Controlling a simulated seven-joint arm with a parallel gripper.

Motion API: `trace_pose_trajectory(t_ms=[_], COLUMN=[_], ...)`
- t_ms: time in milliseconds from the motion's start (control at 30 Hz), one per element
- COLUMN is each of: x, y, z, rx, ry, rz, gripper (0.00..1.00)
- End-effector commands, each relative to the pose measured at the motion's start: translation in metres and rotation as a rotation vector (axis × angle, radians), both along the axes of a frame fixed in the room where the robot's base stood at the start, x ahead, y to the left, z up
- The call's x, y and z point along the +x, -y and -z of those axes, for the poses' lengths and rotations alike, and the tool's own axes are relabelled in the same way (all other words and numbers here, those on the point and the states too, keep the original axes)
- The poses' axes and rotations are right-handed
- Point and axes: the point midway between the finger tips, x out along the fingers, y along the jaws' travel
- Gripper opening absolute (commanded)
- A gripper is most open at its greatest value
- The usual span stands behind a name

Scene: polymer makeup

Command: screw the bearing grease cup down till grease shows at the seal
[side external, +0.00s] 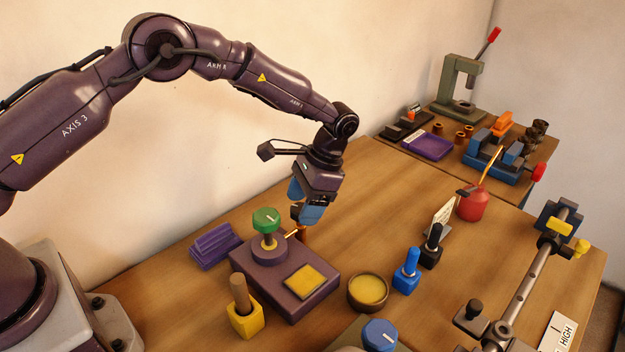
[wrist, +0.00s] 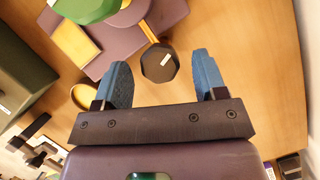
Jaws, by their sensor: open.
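My gripper (side external: 304,203) is open, its blue fingers pointing down just behind and right of a green knob (side external: 266,220) in the side view. The knob stands on a purple block (side external: 252,262) with a yellow pad (side external: 305,281). In the wrist view, a dark faceted cap (wrist: 160,63) with a white mark appears between my open fingers (wrist: 162,72). The green knob is cut off at the top left (wrist: 88,10). Which part is the grease cup, and whether grease shows, I cannot tell.
A bowl of yellow grease (side external: 368,289) stands right of the block, near blue (side external: 406,272) and black (side external: 432,248) bottles. A yellow holder (side external: 245,318) is in front; a purple rack (side external: 214,246) is left. A shaft on stands (side external: 525,280) lies right.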

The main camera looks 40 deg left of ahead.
Motion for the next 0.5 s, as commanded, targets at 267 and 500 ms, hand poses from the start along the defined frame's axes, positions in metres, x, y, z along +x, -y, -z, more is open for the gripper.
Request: trace_pose_trajectory(t_ms=[267, 500], x=[0.021, 0.037], y=[0.010, 0.017], z=[-0.052, -0.096], rx=[-0.002, -0.002], ry=[0.008, 0.005], rz=[0.001, 0.001], gripper=[0.65, 0.65])
